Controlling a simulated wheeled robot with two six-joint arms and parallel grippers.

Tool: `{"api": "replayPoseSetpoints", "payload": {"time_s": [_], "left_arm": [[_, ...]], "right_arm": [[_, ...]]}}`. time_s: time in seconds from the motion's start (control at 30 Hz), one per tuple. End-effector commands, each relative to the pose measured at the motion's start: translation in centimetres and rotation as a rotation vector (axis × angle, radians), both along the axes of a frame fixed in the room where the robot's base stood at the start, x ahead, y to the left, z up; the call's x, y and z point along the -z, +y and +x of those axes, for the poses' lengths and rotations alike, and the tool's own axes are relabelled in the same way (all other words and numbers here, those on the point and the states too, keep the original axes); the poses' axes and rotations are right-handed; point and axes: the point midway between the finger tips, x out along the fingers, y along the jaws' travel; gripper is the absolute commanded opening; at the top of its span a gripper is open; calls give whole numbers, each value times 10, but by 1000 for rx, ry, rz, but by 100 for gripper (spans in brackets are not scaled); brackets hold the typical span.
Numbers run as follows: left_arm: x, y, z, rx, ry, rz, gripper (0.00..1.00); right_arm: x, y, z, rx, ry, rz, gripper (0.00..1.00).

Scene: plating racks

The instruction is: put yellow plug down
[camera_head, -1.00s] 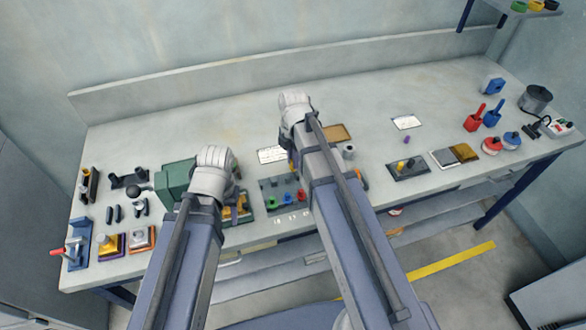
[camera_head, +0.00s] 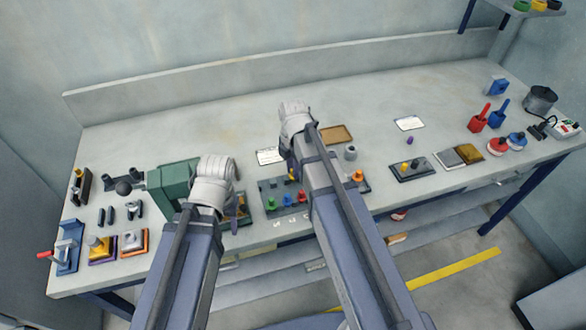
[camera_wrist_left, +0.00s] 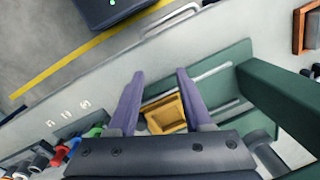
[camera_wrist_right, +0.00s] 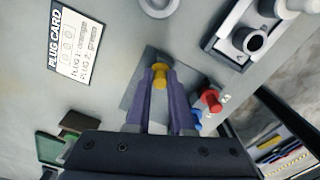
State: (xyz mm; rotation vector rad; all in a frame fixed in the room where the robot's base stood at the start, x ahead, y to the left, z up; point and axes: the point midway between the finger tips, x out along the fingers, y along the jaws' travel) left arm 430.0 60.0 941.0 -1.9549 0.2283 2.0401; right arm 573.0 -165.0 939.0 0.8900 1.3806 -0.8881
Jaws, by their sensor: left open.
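The yellow plug shows in the right wrist view (camera_wrist_right: 160,76) between my right gripper's fingertips (camera_wrist_right: 161,72), which are closed in on it. It is over or at a grey plate (camera_wrist_right: 136,92); contact with the plate cannot be told. In the head view the right gripper (camera_head: 290,172) hides most of the plug behind my right arm. A red plug (camera_wrist_right: 210,98) and a blue plug (camera_wrist_right: 196,119) are beside it on the right. My left gripper (camera_wrist_left: 160,80) is open, with a yellow block (camera_wrist_left: 165,113) seen beyond and between its fingers at the green fixture (camera_wrist_left: 270,100).
A plug card (camera_wrist_right: 75,45) lies flat nearby. A brown tray (camera_head: 336,134) and grey cup (camera_head: 350,153) are behind.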

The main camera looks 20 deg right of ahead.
Motion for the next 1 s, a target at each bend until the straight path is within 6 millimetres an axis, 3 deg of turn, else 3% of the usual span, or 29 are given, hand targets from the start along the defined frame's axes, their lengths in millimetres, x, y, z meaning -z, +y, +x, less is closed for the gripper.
{"api": "replayPoseSetpoints", "payload": {"time_s": [0.23, 0.67, 1.0], "left_arm": [[-1, 0, 0, 0, 0, 0, 50], [-8, 0, 0, 0, 0, 0, 50], [-47, 0, 0, 0, 0, 0, 50]], "right_arm": [[-1, 0, 0, 0, 0, 0, 49], [-8, 0, 0, 0, 0, 0, 49], [-47, 0, 0, 0, 0, 0, 49]]}}
